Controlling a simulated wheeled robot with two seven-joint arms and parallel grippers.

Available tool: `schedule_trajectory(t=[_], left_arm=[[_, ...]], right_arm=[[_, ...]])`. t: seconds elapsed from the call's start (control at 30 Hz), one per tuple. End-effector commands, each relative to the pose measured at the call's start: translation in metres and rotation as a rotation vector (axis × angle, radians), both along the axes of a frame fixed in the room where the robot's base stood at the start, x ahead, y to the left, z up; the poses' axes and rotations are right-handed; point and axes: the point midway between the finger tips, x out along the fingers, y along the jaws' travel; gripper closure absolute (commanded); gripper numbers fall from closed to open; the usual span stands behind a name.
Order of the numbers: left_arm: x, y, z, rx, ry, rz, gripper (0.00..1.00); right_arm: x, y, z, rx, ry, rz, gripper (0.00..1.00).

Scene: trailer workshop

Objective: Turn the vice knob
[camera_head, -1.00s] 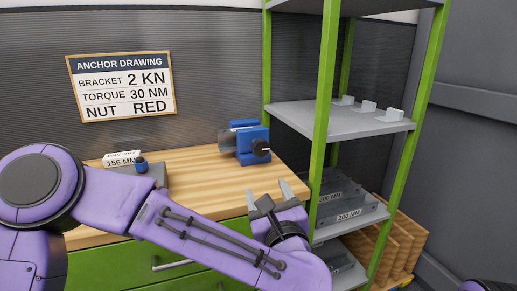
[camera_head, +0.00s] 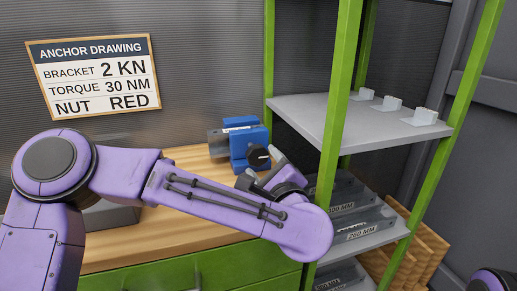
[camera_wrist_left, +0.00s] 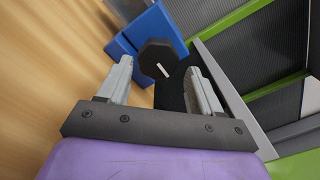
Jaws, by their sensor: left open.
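The blue vice (camera_head: 240,142) sits on the wooden workbench top (camera_head: 190,160), near its right end. Its black knob (camera_head: 259,157) faces the front. In the left wrist view the knob (camera_wrist_left: 160,60) is a dark many-sided disc with a white mark, in front of the blue vice body (camera_wrist_left: 135,28). My left gripper (camera_head: 262,167) is open, just in front of the knob. In the left wrist view the knob shows beyond and between the two grey fingers (camera_wrist_left: 155,85), with no clear contact. My right gripper is not in view.
A green-framed shelf unit (camera_head: 340,110) stands close to the right of the vice, with white brackets (camera_head: 390,103) on its upper shelf. A grey box (camera_head: 110,216) is partly hidden behind my left arm. A sign (camera_head: 95,75) hangs on the wall.

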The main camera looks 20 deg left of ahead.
Motion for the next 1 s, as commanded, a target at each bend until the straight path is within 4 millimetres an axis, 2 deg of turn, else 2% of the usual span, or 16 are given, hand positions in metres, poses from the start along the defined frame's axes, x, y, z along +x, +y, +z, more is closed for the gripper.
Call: schedule_trajectory(t=[0.1, 0.3, 0.63, 0.7, 0.77, 1.0], left_arm=[[0.023, 0.018, 0.0, -0.004, 0.004, 0.007, 0.35], [0.048, 0.033, 0.0, 0.0, 0.002, 0.001, 0.35], [0.054, 0.035, 0.0, 0.002, 0.001, -0.002, 0.35], [0.054, 0.035, 0.0, 0.002, 0.001, -0.002, 0.58], [0.054, 0.035, 0.0, 0.002, 0.001, -0.003, 0.76], [0.053, 0.035, 0.0, 0.01, 0.007, -0.003, 0.75]], right_arm=[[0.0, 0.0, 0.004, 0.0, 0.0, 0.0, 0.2], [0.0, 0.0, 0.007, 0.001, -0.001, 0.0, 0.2], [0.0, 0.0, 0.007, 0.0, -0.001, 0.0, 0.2], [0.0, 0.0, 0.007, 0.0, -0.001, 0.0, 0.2], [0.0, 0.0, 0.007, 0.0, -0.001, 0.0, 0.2], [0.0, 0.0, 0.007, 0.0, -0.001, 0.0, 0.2]])
